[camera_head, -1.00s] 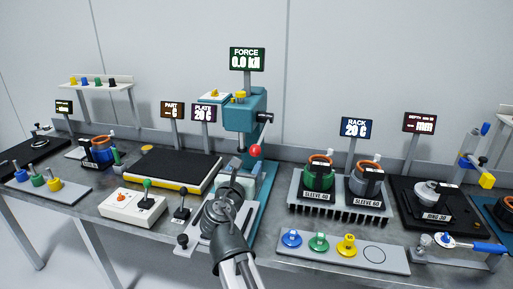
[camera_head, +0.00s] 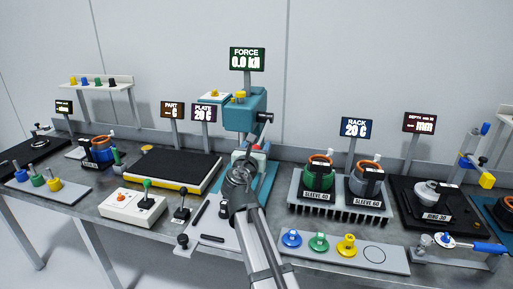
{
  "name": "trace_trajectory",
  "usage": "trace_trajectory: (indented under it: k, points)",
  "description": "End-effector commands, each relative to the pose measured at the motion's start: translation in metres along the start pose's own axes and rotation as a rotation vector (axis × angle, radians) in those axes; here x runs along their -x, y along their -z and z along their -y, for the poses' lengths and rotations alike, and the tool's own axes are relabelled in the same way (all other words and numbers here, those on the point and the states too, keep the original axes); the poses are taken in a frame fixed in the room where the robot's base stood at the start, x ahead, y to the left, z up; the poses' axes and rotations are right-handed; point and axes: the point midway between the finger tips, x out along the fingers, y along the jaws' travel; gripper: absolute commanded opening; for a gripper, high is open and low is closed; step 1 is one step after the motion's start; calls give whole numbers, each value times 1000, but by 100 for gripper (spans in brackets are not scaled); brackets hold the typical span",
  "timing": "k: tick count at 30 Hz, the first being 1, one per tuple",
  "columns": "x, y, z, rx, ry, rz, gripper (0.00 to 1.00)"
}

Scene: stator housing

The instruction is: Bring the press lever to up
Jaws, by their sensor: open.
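The teal press (camera_head: 245,110) stands at the back middle of the bench. Its lever (camera_head: 262,132) hangs down from a hub on the press's right side. The lever's red knob (camera_head: 260,148) shows only in part behind my gripper. My gripper (camera_head: 249,156) is open and right at the knob, in front of the press. Whether its fingers stand around the knob or touch it cannot be told, since my own wrist hides that spot. The force display (camera_head: 247,59) above the press reads 0.0.
A rack with sleeves (camera_head: 338,207) stands to the right of the press. A tray with coloured knobbed parts (camera_head: 345,253) lies in front of it. A black hot plate (camera_head: 173,168), a control box (camera_head: 132,206) and a small black lever (camera_head: 181,209) are to the left.

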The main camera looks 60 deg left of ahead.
Motion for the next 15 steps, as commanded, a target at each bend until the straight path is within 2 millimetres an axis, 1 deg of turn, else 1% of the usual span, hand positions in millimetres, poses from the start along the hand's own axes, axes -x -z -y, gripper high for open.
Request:
trace_trajectory:
  k: [6, 15]
  points:
    - [0, 0, 0, 0, 0, 0, 62]
    - [0, 0, 0, 0, 0, 0, 33]
